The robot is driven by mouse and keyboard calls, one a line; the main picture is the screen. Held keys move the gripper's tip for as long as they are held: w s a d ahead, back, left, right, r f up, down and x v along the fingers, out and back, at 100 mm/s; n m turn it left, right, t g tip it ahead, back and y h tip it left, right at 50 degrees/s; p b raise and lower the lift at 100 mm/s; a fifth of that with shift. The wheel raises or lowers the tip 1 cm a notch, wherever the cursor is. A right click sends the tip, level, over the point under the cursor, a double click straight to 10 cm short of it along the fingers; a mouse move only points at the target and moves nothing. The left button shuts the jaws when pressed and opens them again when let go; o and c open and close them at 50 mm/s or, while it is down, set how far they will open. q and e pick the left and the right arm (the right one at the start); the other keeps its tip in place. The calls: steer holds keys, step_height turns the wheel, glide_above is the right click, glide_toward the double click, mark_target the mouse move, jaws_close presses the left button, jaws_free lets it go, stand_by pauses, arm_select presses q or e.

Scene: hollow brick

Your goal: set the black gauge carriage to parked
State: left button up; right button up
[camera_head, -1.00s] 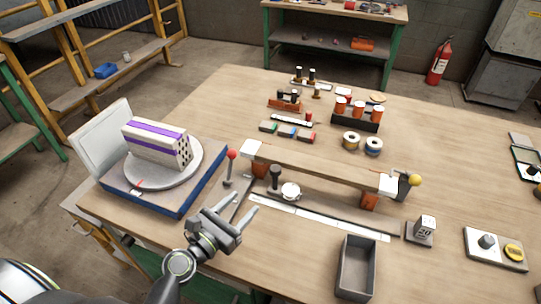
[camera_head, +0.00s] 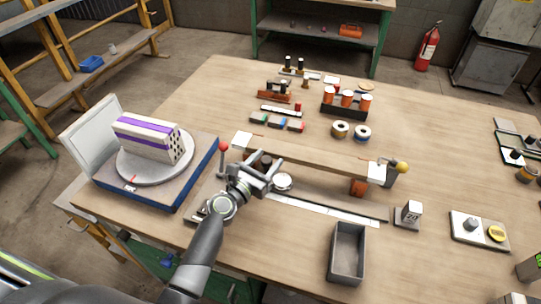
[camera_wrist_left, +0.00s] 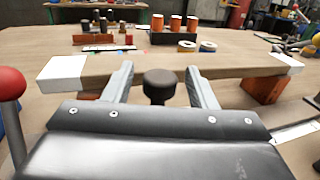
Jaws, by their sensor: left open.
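The black gauge carriage stands at the left end of its rail, and its round black knob (camera_wrist_left: 160,82) shows upright between my fingers in the left wrist view. Its white round dial (camera_head: 282,181) shows just right of my gripper in the head view, where the gripper covers most of the carriage. My left gripper (camera_head: 266,164) is open, one finger on each side of the knob, with gaps visible on both sides. The white scale strip (camera_head: 325,211) runs right from the carriage. My right gripper is out of view.
A wooden bar (camera_head: 315,157) on orange supports lies just behind the carriage. A red-knobbed lever (camera_head: 223,146) stands left of my gripper. A turntable (camera_head: 130,170) with a hollow brick (camera_head: 148,138) is farther left. A grey open bin (camera_head: 346,253) sits in front.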

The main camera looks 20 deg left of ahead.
arm_select(q)
steer(key=shift+x, duration=1.15)
steer(key=shift+c, duration=0.4)
jaws_close()
